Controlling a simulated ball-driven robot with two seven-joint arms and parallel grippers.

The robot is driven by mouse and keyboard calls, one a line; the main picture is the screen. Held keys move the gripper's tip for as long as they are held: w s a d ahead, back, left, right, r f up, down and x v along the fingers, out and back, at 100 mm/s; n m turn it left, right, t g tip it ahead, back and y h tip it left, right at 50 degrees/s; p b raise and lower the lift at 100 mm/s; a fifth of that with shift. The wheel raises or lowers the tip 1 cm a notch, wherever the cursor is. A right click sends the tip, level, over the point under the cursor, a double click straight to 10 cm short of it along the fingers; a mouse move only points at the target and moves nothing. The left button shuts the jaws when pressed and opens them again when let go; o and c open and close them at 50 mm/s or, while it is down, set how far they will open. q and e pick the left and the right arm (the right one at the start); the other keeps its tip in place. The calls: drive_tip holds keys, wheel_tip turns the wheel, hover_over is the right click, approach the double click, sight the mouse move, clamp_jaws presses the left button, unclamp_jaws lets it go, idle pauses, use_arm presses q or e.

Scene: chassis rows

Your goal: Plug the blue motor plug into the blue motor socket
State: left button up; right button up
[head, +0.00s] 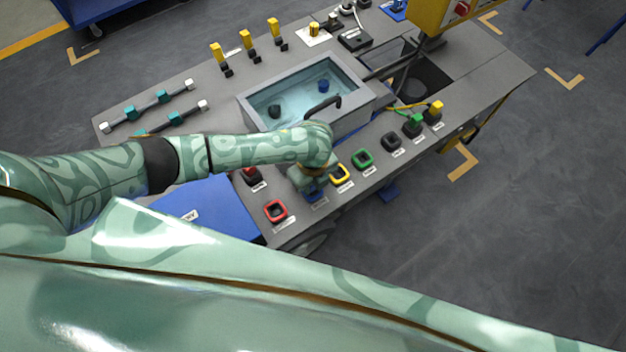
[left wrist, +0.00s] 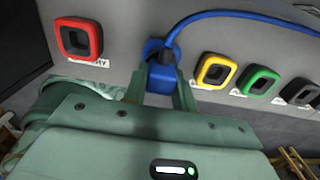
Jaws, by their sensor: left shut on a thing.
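My left gripper (left wrist: 160,82) is shut on the blue motor plug (left wrist: 161,78), whose blue cable (left wrist: 235,14) arcs up and to the right in the left wrist view. The blue motor socket (left wrist: 151,46) shows just beyond the plug, partly hidden by it. The plug overlaps the socket in this view; I cannot tell whether it is seated or only in front. In the head view my left gripper (head: 312,180) is over the socket row, between the red and yellow sockets, and hides most of the plug and socket. My right gripper is not in view.
A red socket (left wrist: 79,38) lies left of the blue one; yellow (left wrist: 215,71), green (left wrist: 256,81) and black (left wrist: 297,92) sockets lie right. The bench has a basin (head: 300,95) and a blue panel (head: 205,208). Yellow and green plugs (head: 435,108) stand at the right end.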

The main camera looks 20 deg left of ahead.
use_arm(q)
drive_tip(key=shift+f, duration=0.4)
drive_tip(key=o, duration=1.1)
drive_tip(key=shift+c, duration=0.2)
wheel_tip(320, 180, up, 16)
drive_tip(key=p, duration=0.7)
drive_tip(key=shift+r, duration=0.15)
